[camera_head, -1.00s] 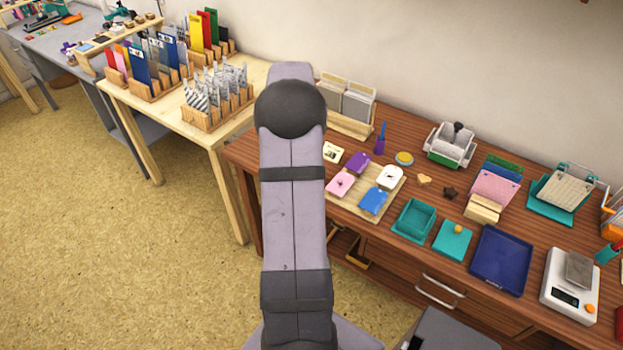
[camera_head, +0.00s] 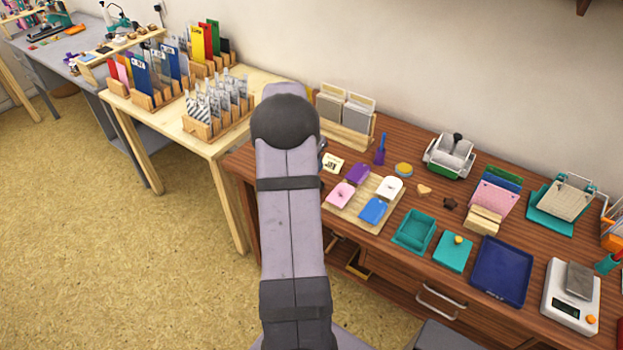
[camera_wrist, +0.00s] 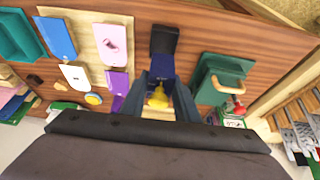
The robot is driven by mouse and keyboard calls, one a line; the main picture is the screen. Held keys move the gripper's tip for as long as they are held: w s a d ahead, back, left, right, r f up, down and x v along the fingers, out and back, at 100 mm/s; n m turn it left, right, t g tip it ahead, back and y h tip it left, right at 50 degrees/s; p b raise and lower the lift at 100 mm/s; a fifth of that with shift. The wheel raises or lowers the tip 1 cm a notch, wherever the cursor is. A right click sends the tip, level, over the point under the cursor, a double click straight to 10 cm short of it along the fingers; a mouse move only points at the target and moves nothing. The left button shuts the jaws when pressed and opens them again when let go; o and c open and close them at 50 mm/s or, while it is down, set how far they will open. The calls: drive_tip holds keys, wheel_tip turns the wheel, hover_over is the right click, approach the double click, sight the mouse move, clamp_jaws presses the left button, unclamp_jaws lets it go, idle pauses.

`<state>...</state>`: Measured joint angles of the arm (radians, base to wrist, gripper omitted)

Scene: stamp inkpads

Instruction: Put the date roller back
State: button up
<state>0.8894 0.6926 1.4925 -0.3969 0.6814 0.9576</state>
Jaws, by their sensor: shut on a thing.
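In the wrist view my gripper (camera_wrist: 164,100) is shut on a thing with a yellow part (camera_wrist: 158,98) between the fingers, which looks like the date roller. A dark blue body with a black end (camera_wrist: 163,41) shows just beyond the fingertips, over the wooden desk; I cannot tell whether it is part of the held thing or a separate holder, or whether they touch. In the head view my arm hides the gripper and what it holds.
A board (camera_head: 352,214) with several coloured pads lies beside the arm. In the wrist view a teal box with a wooden handle (camera_wrist: 226,80) stands close right of the gripper, and a red-knobbed stamp (camera_wrist: 239,107) is beside it. A purple pad (camera_wrist: 118,82) is close left.

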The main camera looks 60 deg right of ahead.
drive_tip(key=shift+f+p, duration=0.55)
drive_tip(key=shift+f, duration=2.85)
drive_tip(key=shift+f, duration=0.1)
drive_tip(key=shift+f+b, duration=0.1)
drive_tip(key=shift+b, duration=0.2)
drive_tip(key=o, duration=1)
drive_tip(key=shift+o, duration=0.2)
